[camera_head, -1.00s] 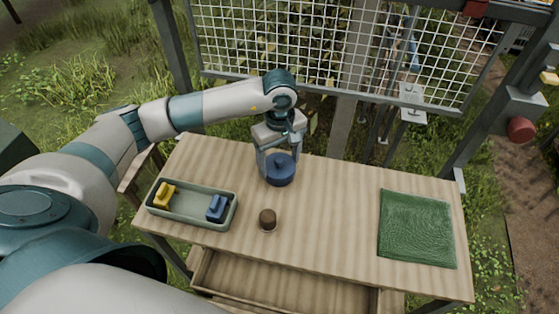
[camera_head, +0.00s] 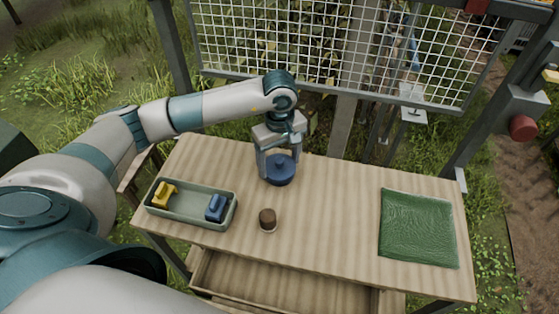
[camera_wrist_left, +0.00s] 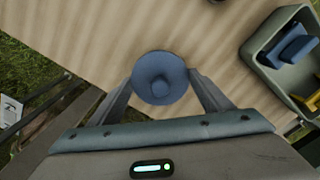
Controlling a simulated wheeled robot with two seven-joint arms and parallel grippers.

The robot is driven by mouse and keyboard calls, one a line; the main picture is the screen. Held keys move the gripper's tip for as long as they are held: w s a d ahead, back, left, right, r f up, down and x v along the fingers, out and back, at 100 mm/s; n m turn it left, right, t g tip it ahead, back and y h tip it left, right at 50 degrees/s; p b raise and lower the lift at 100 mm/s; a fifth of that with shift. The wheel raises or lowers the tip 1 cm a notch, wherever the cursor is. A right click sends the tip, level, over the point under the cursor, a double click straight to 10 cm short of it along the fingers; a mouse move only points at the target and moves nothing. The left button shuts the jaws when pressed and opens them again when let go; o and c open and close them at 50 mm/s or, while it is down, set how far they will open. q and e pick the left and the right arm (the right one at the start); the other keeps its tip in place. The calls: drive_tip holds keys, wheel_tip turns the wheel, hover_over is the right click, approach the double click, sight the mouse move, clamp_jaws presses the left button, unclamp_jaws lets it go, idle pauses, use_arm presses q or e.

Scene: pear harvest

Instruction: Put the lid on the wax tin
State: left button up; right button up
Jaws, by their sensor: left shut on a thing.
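The round blue lid (camera_head: 280,162) with a small knob shows between the fingers of my left gripper (camera_head: 279,167), at the back middle of the table. In the left wrist view the lid (camera_wrist_left: 160,80) is a blue disc with the two fingertips of my left gripper (camera_wrist_left: 163,84) at its opposite sides. The gripper points down and is shut on the lid. The blue wax tin (camera_head: 279,180) stands upright directly under it. I cannot tell whether the lid sits fully flat on the tin. My right gripper is not in view.
A grey-green tray (camera_head: 188,216) at the left holds a yellow block (camera_head: 163,195) and a blue block (camera_head: 215,207). A small brown cylinder (camera_head: 268,218) stands in front of the tin. A green cloth (camera_head: 418,228) lies at the right. The table (camera_head: 330,210) between is clear.

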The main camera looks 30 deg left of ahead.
sight(279, 160)
use_arm(q)
drive_tip(key=shift+f, duration=0.2)
drive_tip(key=o, duration=0.7)
drive_tip(key=shift+o, duration=0.2)
drive_tip(key=shift+r, duration=0.2)
drive_tip(key=shift+r+p, duration=0.65)
drive_tip(key=shift+r, duration=1.2)
wheel_tip(279, 160, up, 7)
drive_tip(key=p, duration=0.2)
